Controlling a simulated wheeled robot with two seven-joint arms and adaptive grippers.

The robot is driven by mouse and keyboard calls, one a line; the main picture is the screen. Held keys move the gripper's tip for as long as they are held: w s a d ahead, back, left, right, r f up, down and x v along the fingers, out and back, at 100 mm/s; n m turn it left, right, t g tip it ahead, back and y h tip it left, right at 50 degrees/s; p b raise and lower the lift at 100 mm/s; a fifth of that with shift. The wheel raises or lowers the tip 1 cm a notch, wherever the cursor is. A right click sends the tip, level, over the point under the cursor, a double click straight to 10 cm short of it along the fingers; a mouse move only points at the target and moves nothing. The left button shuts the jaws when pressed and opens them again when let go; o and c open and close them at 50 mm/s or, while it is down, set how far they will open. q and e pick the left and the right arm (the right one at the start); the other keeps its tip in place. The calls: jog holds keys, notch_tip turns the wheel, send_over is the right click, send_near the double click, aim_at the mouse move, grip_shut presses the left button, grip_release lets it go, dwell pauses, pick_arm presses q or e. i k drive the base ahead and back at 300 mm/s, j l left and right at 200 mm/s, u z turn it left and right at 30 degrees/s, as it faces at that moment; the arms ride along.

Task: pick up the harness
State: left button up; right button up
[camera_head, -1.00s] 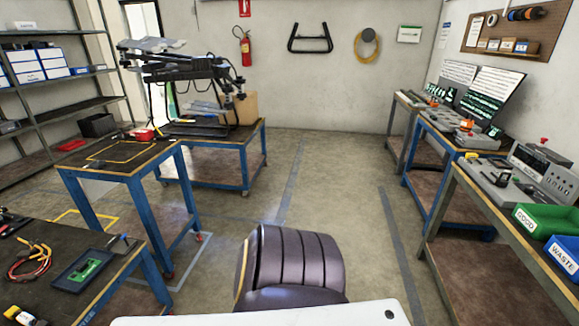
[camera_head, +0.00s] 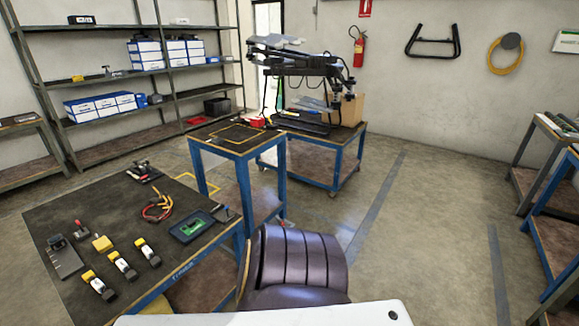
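The harness appears to be the bundle of red and yellow wires (camera_head: 157,206) lying loosely on the dark top of the near-left workbench (camera_head: 75,215). It lies near the bench's far right side, to the left of a dark tray (camera_head: 184,232) with a green circuit board (camera_head: 194,226). Nothing covers the bundle. Neither of my grippers shows in the view.
Several yellow-and-black parts (camera_head: 122,265) stand on the near bench. A blue-legged table (camera_head: 236,139) stands behind it, and a drone (camera_head: 300,65) is on another table behind that. Shelves (camera_head: 130,88) line the left wall. Open floor (camera_head: 420,235) lies to the right.

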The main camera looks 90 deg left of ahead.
aim_at(131, 275)
jog(key=u, duration=0.55)
jog(key=k+j+u, duration=0.1)
jog(key=u, duration=0.4)
jog(key=j+u, duration=0.15)
jog(key=u, duration=0.4)
jog(key=j+u, duration=0.15)
jog(key=u, duration=0.35)
jog(key=j+u, duration=0.1)
jog(key=u, duration=0.45)
jog(key=j+u, duration=0.1)
jog(key=u, duration=0.45)
jog(key=j+u, duration=0.1)
jog(key=u, duration=0.4)
jog(key=i+u, duration=0.15)
jog(key=u, duration=0.4)
